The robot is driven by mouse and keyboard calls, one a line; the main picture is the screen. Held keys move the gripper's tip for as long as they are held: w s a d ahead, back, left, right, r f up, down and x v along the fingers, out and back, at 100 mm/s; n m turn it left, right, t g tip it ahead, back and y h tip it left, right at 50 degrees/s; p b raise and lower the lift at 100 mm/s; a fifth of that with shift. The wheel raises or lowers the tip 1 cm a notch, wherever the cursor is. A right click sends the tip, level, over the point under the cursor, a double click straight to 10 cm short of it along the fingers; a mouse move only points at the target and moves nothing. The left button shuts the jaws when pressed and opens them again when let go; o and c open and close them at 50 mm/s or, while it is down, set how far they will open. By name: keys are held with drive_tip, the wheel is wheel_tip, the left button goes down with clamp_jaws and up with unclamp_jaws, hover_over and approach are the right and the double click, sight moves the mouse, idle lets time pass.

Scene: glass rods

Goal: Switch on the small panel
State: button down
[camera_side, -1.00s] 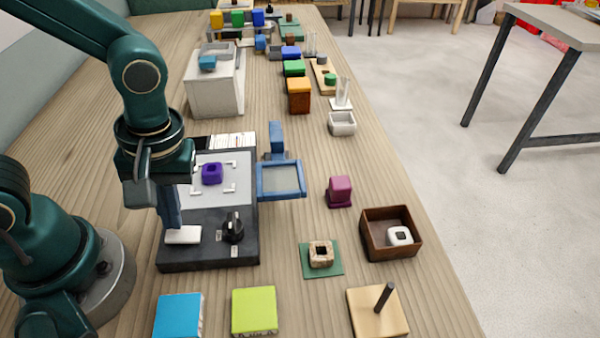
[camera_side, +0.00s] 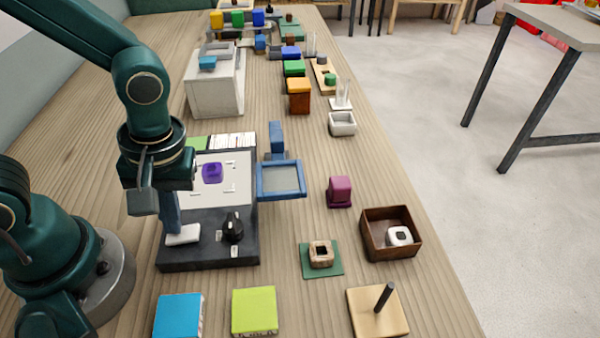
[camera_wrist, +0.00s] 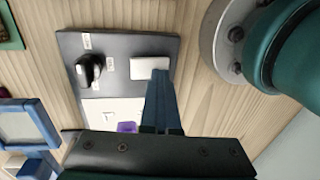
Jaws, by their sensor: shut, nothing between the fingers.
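The small panel is a dark unit (camera_side: 205,257) with a bright white plate (camera_side: 232,180) behind its front strip. A white rocker switch (camera_side: 183,236) and a black knob (camera_side: 233,227) are on the strip. They also show in the wrist view as the switch (camera_wrist: 150,69) and the knob (camera_wrist: 88,69). My gripper (camera_side: 175,229) is shut and empty, pointing down with its fingertips at the switch's back edge. In the wrist view my gripper (camera_wrist: 160,76) overlaps the switch's edge; firm contact is hard to tell. A purple block (camera_side: 212,173) sits on the bright plate.
A blue-framed tray (camera_side: 281,180) stands right of the unit. Blue (camera_side: 179,315) and lime (camera_side: 254,311) blocks lie in front. A brown box (camera_side: 391,233) holding a white piece and a magenta block (camera_side: 340,191) are further right.

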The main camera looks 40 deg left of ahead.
drive_tip(key=shift+w+d, duration=0.6)
drive_tip(key=shift+r, duration=0.15)
wheel_tip(320, 180, up, 14)
drive_tip(key=w+d, duration=0.1)
drive_tip(key=shift+w+d, duration=0.25)
idle(0.4)
